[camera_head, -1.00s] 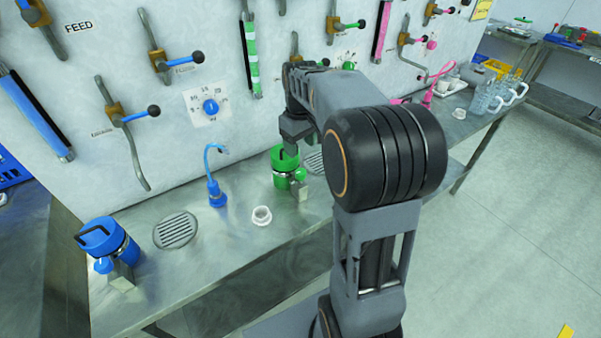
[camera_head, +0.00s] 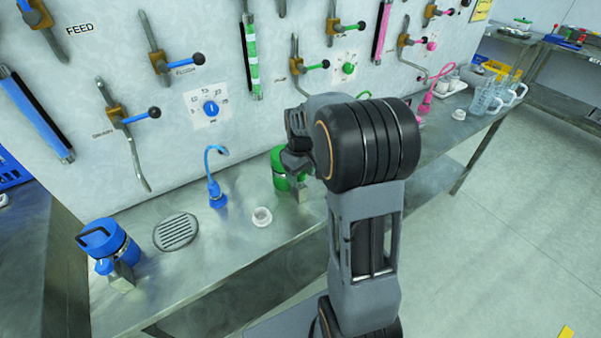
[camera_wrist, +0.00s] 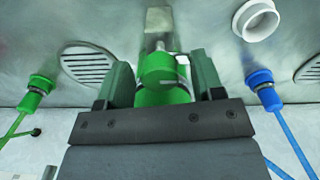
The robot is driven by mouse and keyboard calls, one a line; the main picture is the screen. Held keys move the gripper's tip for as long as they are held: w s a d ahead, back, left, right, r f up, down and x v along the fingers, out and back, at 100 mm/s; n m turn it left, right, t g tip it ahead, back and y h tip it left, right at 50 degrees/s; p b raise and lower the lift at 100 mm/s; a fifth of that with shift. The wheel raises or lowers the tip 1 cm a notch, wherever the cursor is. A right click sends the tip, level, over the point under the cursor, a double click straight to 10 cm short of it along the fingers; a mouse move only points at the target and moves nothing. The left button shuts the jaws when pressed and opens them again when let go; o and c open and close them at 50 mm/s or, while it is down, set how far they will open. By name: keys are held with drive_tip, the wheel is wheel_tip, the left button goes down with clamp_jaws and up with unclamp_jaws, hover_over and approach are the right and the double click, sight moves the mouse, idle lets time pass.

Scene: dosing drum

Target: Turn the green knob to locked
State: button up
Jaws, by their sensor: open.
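A green drum (camera_head: 278,160) stands on the steel bench, partly hidden behind my gripper (camera_head: 295,163) in the head view. In the wrist view, a round green part (camera_wrist: 160,68) of it lies between the two fingers of my gripper (camera_wrist: 160,62), with a grey metal block (camera_wrist: 157,25) beyond it. The fingers are open, one on each side, with a gap visible; contact cannot be told. A green dial knob (camera_head: 348,68) sits on a white plate on the wall. I cannot tell which green part is the named knob, nor read a locked mark.
A blue drum (camera_head: 103,240) stands at the bench's left end. A blue spout (camera_head: 216,190), a white cup (camera_head: 262,217) and a round drain grate (camera_head: 175,232) are on the bench. Wall levers and a blue dial (camera_head: 210,108) are behind. Glass jugs (camera_head: 487,100) stand far right.

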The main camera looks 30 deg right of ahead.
drive_tip(key=c, duration=0.9)
drive_tip(key=shift+m, duration=0.4)
drive_tip(key=m, duration=0.8)
drive_tip(key=shift+m, duration=0.3)
drive_tip(key=m, duration=0.4)
drive_tip(key=shift+m+b, duration=0.3)
drive_tip(key=shift+m, duration=1.9)
